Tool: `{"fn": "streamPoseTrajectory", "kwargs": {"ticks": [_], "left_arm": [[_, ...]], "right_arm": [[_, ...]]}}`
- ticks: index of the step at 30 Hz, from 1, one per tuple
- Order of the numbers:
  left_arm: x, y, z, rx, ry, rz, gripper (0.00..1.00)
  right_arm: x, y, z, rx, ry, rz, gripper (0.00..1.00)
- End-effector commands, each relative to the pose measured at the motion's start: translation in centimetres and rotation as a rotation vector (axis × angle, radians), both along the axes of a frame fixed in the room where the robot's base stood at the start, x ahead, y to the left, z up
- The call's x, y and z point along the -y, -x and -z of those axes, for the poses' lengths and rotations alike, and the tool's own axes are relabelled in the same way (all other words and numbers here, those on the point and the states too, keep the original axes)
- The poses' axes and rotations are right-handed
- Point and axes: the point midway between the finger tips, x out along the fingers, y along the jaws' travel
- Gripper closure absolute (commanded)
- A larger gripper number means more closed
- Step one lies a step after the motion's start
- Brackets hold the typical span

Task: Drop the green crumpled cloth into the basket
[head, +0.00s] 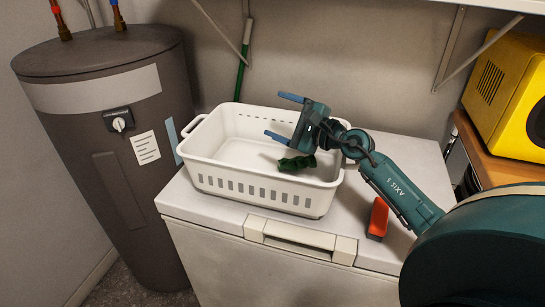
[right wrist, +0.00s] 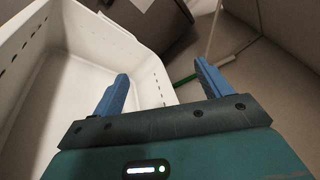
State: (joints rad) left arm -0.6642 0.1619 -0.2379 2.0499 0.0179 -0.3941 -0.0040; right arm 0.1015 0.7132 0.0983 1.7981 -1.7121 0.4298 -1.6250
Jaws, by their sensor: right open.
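The green crumpled cloth (head: 296,163) lies inside the white basket (head: 250,183), toward its right side, on or just above the basket floor; the exact contact is hard to tell. The basket stands on a white chest-like appliance and also shows in the right wrist view (right wrist: 82,42). My right gripper (head: 280,116) is open and empty above the back right part of the basket, its blue fingers pointing left. The cloth is below it, apart from the fingers. In the right wrist view the open fingers (right wrist: 158,88) hold nothing. My left gripper is not in view.
A red-orange object (head: 378,218) lies on the white top (head: 350,205) right of the basket, near my right arm. A dark water heater (head: 115,140) stands at left. A yellow appliance (head: 510,90) sits on a shelf at right. A green stick (head: 242,65) leans behind the basket.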

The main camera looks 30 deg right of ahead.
Motion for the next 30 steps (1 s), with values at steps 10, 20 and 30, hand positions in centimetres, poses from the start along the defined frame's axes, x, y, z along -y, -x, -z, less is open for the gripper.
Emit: {"fn": "streamPoseTrajectory", "kwargs": {"ticks": [10, 20, 30], "left_arm": [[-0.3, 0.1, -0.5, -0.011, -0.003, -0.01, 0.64], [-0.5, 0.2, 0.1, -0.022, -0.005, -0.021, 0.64], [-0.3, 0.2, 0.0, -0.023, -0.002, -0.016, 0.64]], "right_arm": [[0.0, 0.0, -4.9, 0.006, 0.005, -0.001, 0.23], [0.0, 0.0, -9.6, 0.002, 0.001, 0.0, 0.23], [0.0, 0.0, -10.0, 0.0, 0.0, 0.0, 0.23]]}}
